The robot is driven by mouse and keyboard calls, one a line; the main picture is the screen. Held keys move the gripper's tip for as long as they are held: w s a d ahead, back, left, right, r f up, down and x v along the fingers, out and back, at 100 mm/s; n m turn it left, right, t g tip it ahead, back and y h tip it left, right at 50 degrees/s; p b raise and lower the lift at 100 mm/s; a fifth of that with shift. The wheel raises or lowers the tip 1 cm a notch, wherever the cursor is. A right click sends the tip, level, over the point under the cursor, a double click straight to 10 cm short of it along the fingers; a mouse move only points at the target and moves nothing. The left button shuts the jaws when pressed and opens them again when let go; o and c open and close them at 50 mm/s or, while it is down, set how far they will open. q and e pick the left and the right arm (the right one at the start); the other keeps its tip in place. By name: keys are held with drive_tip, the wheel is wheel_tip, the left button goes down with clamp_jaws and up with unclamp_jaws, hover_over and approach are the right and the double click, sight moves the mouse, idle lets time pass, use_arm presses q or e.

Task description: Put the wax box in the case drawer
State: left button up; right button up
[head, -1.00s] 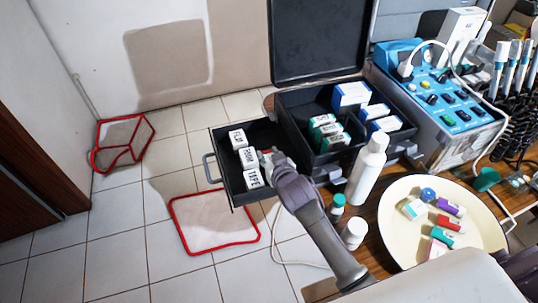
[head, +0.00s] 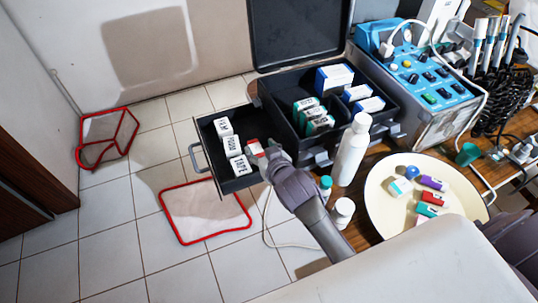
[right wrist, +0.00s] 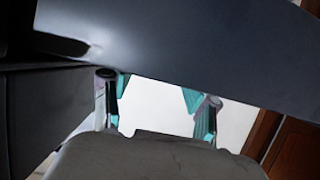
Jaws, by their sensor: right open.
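The case drawer (head: 201,131) is pulled out to the left of the open black case. Three white labelled boxes stand in a row in it; TAPE (head: 240,165) is nearest. A small red-and-white box (head: 255,147) shows in the drawer right beside my right gripper's tips. It could be the wax box, but I cannot read its label. My right gripper (head: 268,158) reaches over the drawer's right part. In the right wrist view its fingers (right wrist: 158,108) are apart with nothing seen between them.
The black case (head: 330,146) holds several boxes. A white bottle (head: 351,152) and smaller bottles stand close to my right arm. A cream tray (head: 383,212) with several small items lies right. A blue control unit (head: 432,75) stands behind.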

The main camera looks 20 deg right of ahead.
drive_tip(key=v, duration=0.6)
drive_tip(key=shift+s+r, duration=0.25)
drive_tip(key=shift+r, duration=0.05)
